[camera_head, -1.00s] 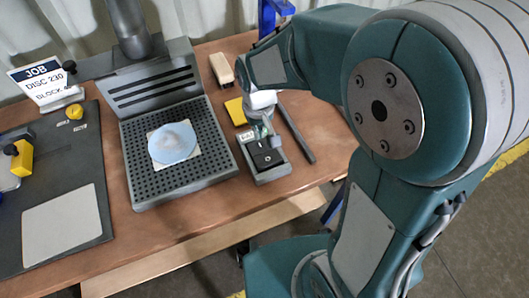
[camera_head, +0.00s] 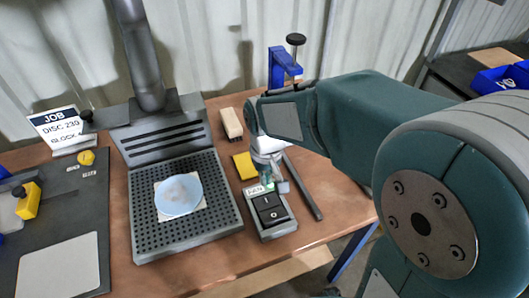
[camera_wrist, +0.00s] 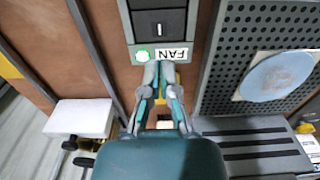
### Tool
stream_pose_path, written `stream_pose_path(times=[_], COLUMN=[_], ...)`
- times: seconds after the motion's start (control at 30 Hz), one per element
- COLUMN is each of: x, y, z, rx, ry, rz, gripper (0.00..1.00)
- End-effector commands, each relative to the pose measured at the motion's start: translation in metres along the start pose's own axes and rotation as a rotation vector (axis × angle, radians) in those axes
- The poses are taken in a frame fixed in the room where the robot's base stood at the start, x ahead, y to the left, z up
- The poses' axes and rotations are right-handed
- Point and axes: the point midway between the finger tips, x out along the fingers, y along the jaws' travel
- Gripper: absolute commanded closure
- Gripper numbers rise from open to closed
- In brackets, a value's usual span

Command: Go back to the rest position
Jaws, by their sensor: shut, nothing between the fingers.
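My gripper (camera_head: 268,184) is shut and empty, pointing down just behind the fan switch box (camera_head: 264,234). In the wrist view my gripper (camera_wrist: 162,72) has its fingertips together beside the FAN label (camera_wrist: 171,54), overlapping the label's edge. I cannot tell whether they touch the box. My arm reaches in from the right of the head view.
A perforated tray (camera_head: 150,240) holds a pale blue disc (camera_head: 179,195) on a square sheet. A grey duct (camera_head: 139,55) rises behind it. A yellow block (camera_head: 244,166), wooden block (camera_head: 231,123), dark bar (camera_head: 303,187) and blue clamp (camera_head: 284,66) are near my gripper. A job sign (camera_head: 57,128) stands left.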

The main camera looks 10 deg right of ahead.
Motion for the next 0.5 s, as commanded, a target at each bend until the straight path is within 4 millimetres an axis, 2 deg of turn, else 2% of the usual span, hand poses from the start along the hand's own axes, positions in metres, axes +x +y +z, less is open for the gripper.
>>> stream_pose_path(times=[0.13,0.23,0.5], x=[-0.001,-0.010,-0.063], y=[0.001,0.006,0.037], z=[0.001,0.006,0.050], rx=[0.001,0.015,0.106], ry=[0.002,0.027,0.187], rz=[0.000,0.000,0.008], gripper=[1.00,1.00,1.00])
